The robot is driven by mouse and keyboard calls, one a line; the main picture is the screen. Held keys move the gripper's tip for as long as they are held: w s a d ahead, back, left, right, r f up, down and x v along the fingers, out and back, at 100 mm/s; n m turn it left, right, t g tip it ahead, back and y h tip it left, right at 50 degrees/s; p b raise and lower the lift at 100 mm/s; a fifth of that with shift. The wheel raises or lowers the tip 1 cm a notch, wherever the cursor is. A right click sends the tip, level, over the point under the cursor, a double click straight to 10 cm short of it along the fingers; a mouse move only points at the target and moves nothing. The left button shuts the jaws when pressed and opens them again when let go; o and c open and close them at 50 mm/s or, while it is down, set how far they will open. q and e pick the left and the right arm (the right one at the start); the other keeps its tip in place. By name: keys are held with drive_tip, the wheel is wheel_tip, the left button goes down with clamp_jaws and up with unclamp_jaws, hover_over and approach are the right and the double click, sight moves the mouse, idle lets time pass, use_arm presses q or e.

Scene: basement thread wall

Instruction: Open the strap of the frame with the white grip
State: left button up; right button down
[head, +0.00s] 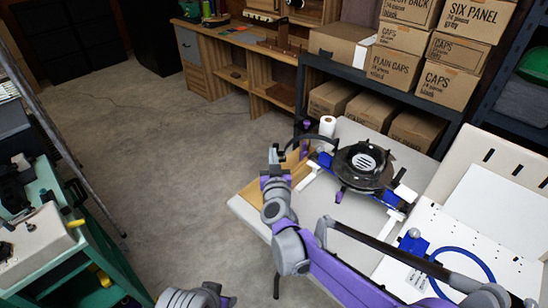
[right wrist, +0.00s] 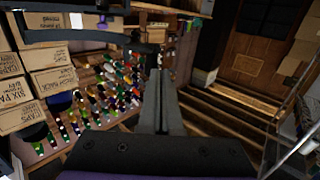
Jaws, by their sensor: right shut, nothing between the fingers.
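A black round cap frame (head: 365,167) sits on blue-and-white mounts on the pale table, right of my right gripper. A white block (head: 405,194) shows at its right side. A white cylinder (head: 327,125) stands behind its left side, and I cannot tell which white part is the grip. A dark curved band (head: 297,139) reaches left from the frame; I cannot tell whether it is the strap. My right gripper (head: 275,155) is left of the frame, apart from it. In the right wrist view its fingers (right wrist: 161,100) are shut and empty.
A blue hoop (head: 487,266) lies on a white perforated board (head: 510,240) at the right. Cardboard boxes (head: 395,67) fill the shelf behind the table. A green cart (head: 82,250) stands at the left. Between them the concrete floor (head: 150,150) is clear.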

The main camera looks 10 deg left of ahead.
drive_tip(key=shift+s, duration=0.15)
drive_tip(key=v, duration=1.1)
drive_tip(key=s+d+f+m+g+h, duration=0.15)
drive_tip(key=s+d+f+g, duration=0.25)
drive_tip(key=s+d, duration=0.55)
drive_tip(key=s+d+f+m+g+h, duration=0.15)
drive_tip(key=s+d+f+g, duration=0.25)
drive_tip(key=s+d, duration=0.55)
drive_tip(key=s+d+f+g+h, duration=0.2)
drive_tip(key=s+d+f+g, duration=0.2)
drive_tip(key=s+d, duration=0.55)
use_arm(q)
wheel_tip(320, 180, up, 14)
drive_tip(key=w+p, duration=0.2)
drive_tip(key=p, duration=1)
drive_tip(key=shift+w+t+p, duration=0.15)
drive_tip(key=shift+t+p, duration=0.15)
drive_tip(key=shift+p, duration=0.05)
use_arm(e)
drive_tip(key=w+r, duration=0.4)
drive_tip(key=r, duration=0.9)
drive_tip(key=shift+a+r, duration=0.25)
drive_tip(key=shift+r, duration=0.1)
use_arm(q)
drive_tip(key=shift+s, duration=0.2)
use_arm(e)
drive_tip(key=shift+s, duration=0.2)
